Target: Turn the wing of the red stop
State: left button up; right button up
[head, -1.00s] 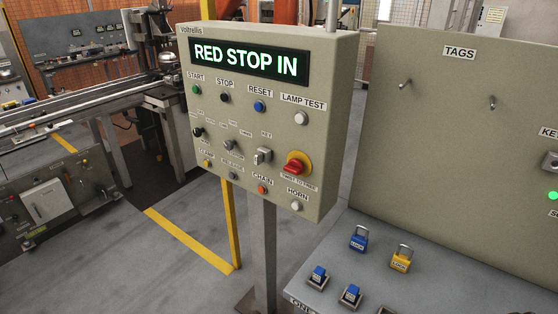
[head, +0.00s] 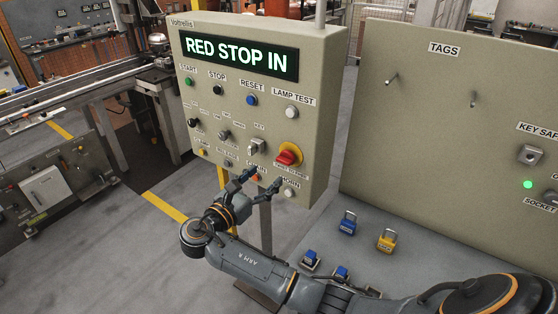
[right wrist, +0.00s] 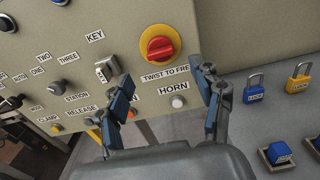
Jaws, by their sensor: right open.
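The red stop (head: 288,156) is a red winged knob on a yellow round plate at the lower right of the control box (head: 316,90). The box display (head: 240,56) reads RED STOP IN. In the right wrist view the red stop (right wrist: 159,49) shows whole, with its wing lying roughly level and a "TWIST TO FREE" label below it. My right gripper (head: 262,181) is open and empty, just below the red stop in front of the box. In the right wrist view its two fingers (right wrist: 168,88) stand apart below and either side of the knob, touching nothing. My left gripper is not in view.
The horn button (right wrist: 178,102) and the grey key switch (right wrist: 107,68) sit close to the fingers. A blue padlock (head: 348,223) and a yellow padlock (head: 386,240) stand on the grey bench at right. The TAGS panel (head: 420,130) rises behind them.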

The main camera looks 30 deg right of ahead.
aim_at(282, 161)
jog(key=p+x, duration=0.1)
jog(key=x, duration=0.6)
jog(key=shift+w+d, duration=0.1)
jog(key=shift+d, duration=0.15)
jog(key=c, duration=1.2)
